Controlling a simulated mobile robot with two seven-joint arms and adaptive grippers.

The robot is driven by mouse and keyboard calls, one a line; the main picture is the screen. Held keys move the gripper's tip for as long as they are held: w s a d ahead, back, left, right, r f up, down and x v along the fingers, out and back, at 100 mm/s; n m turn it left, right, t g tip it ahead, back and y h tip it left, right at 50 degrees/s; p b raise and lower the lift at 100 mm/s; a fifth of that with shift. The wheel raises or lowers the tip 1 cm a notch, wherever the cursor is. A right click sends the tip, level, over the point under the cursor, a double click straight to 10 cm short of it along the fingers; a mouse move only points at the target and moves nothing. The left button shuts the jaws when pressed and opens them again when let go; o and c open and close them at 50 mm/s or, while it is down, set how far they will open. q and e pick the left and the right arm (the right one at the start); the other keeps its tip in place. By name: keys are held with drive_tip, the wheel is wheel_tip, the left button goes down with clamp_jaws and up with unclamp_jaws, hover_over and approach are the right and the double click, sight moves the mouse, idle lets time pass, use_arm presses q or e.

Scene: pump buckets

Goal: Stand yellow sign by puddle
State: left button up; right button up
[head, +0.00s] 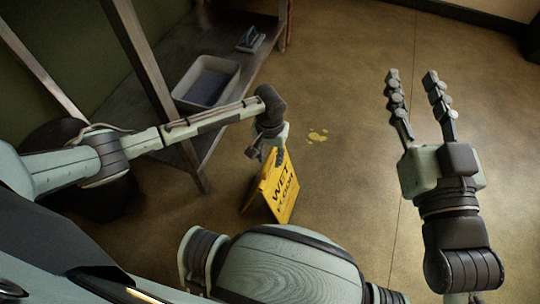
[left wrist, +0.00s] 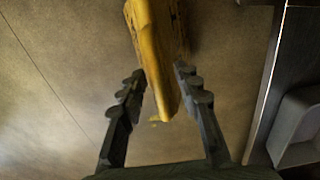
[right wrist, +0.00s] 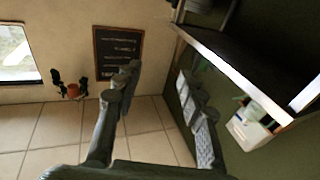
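The yellow sign (head: 277,188), with dark lettering including "WET", is below my left gripper (head: 273,153) in the head view. It looks tilted, and I cannot tell whether its feet touch the floor. In the left wrist view the sign (left wrist: 160,50) reaches between the two spread fingers of my left gripper (left wrist: 159,78); a firm grip does not show. The yellow puddle (head: 317,135) lies on the floor beyond the sign, slightly right. My right gripper (head: 413,90) is raised, open and empty, fingers pointing away.
A dark shelf unit (head: 190,150) stands at the left, bearing a grey tub (head: 207,84) and an iron-like object (head: 250,40). Its edge is close to my left arm. The floor around and right of the puddle is clear. The right wrist view shows a dark wall board (right wrist: 118,50).

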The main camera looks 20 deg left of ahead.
use_arm(q)
drive_tip(key=shift+r, duration=0.15)
drive_tip(key=shift+r, duration=0.35)
wheel_tip(320, 180, up, 5)
drive_tip(key=shift+r+p, duration=0.1)
drive_tip(key=shift+p, duration=0.8)
wheel_tip(320, 180, up, 6)
drive_tip(key=p, duration=0.1)
drive_tip(key=s+d+r+m+t+h, duration=0.1)
drive_tip(key=s+d+r+t+h, duration=0.15)
drive_tip(key=d, duration=0.25)
drive_tip(key=s+d+r+m+t+h, duration=0.1)
drive_tip(key=s+d+t+h, duration=0.1)
drive_tip(key=d+t, duration=0.15)
drive_tip(key=s+a+r+t+y, duration=0.3)
drive_tip(key=a+r+t, duration=0.2)
drive_tip(key=a+r, duration=0.5)
drive_tip(key=shift+s+a+r+m, duration=0.2)
drive_tip(key=shift+a+m, duration=0.1)
drive_tip(key=shift+a, duration=0.4)
use_arm(e)
drive_tip(key=s+d+f+g+h, duration=0.2)
drive_tip(key=d+f+g+h, duration=0.2)
drive_tip(key=f, duration=0.9)
drive_tip(key=d+g, duration=0.3)
drive_tip(key=d, duration=0.1)
drive_tip(key=shift+s+d+f+m+h, duration=0.15)
drive_tip(key=shift+s+f+m+h, duration=0.15)
drive_tip(key=shift+f, duration=0.05)
